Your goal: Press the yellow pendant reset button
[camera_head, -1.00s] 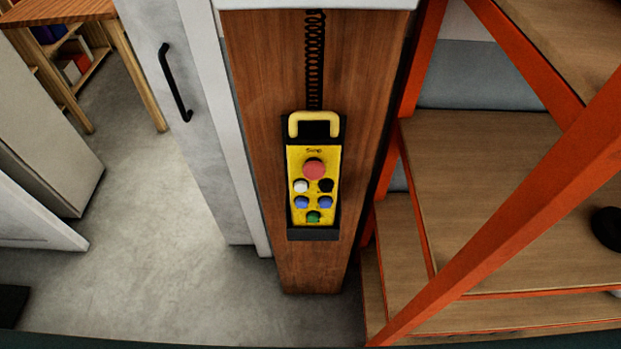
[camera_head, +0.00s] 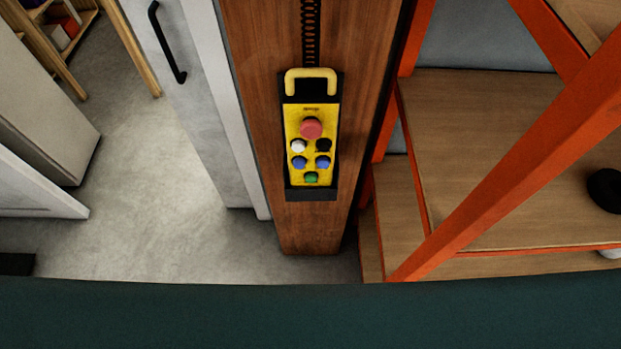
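A yellow pendant (camera_head: 293,122) with a black frame hangs upright against a wooden post, below a coiled black cord (camera_head: 310,35). A pale yellow handle (camera_head: 311,73) arches over its top. Its face carries a large red button (camera_head: 311,128), a white button (camera_head: 298,146), a black button (camera_head: 323,145), two blue buttons (camera_head: 299,162) and a green button (camera_head: 311,177) at the bottom. No separate yellow button can be made out on the yellow face. Neither of my grippers is in view.
The wooden post (camera_head: 270,90) stands between a grey door with a black handle (camera_head: 167,45) and an orange-framed shelf (camera_head: 490,180) on the right. A dark green surface (camera_head: 310,315) fills the bottom. Grey floor (camera_head: 165,180) is open at left.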

